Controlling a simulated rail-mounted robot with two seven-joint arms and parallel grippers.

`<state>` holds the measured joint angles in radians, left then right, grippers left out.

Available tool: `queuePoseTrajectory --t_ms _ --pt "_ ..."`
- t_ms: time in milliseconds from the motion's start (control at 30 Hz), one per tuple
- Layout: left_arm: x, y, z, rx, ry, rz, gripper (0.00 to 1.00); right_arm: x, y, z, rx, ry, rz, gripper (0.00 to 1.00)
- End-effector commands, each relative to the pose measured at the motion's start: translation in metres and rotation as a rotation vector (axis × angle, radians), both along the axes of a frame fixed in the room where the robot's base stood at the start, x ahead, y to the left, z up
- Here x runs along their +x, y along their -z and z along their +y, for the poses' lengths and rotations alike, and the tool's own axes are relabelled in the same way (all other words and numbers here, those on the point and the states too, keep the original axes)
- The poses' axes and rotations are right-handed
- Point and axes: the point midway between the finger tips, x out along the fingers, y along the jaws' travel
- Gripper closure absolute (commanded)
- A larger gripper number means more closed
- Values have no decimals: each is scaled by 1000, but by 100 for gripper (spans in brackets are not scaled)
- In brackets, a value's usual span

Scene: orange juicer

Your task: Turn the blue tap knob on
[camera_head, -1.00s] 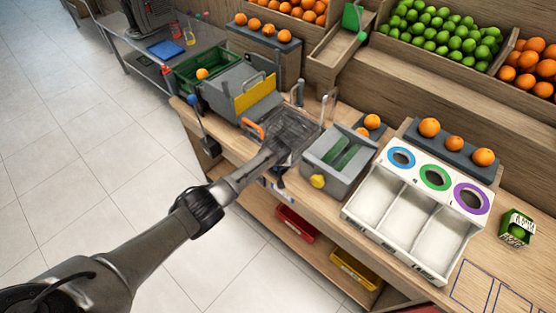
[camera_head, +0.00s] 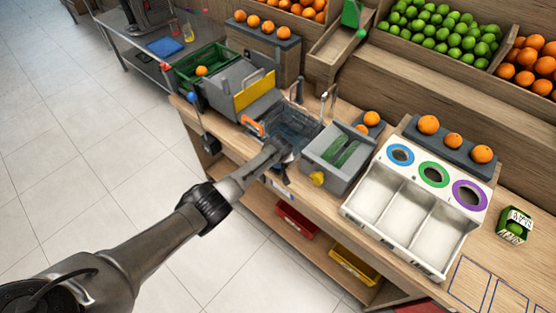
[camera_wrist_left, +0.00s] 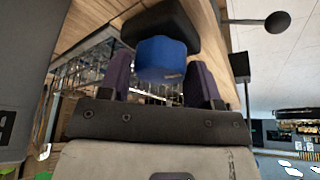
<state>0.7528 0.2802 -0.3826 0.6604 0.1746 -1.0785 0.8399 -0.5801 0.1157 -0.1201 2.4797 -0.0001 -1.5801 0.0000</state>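The blue tap knob (camera_wrist_left: 161,58) shows in the left wrist view under a black part, between the two dark purple fingers of my left gripper (camera_wrist_left: 160,75). The fingers lie close along both sides of the knob, apparently shut on it. In the head view my left gripper (camera_head: 285,160) is at the front edge of the counter by the sink basin (camera_head: 295,125); the knob is hidden there by my arm. The basin looks bluish, as if water is in it. My right gripper is in neither view.
A grey bin (camera_head: 338,155) with a yellow knob stands right of the basin, then a white three-part sorter (camera_head: 405,225). A grey box with a yellow panel (camera_head: 255,95) stands left. Red (camera_head: 297,222) and yellow (camera_head: 355,265) bins sit on the lower shelf. The floor in front is clear.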

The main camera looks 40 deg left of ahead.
Motion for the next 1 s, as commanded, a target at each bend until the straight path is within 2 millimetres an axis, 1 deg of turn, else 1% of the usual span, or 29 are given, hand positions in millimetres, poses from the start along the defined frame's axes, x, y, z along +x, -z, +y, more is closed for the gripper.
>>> queuePoseTrajectory --t_ms 33,200,400,533,667,900,1000 --pt "0 0 0 0 0 0 38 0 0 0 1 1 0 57" --pt "0 0 0 0 1 0 23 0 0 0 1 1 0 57" --pt "0 0 0 0 1 0 23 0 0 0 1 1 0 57" --pt "-1 -5 -1 1 2 1 23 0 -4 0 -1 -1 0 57" --pt "-5 -19 -4 1 2 -1 23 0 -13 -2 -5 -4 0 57" --pt "-16 -55 -14 1 3 -2 23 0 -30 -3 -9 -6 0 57" --pt "-21 -71 -19 1 3 -2 23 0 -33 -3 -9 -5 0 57"
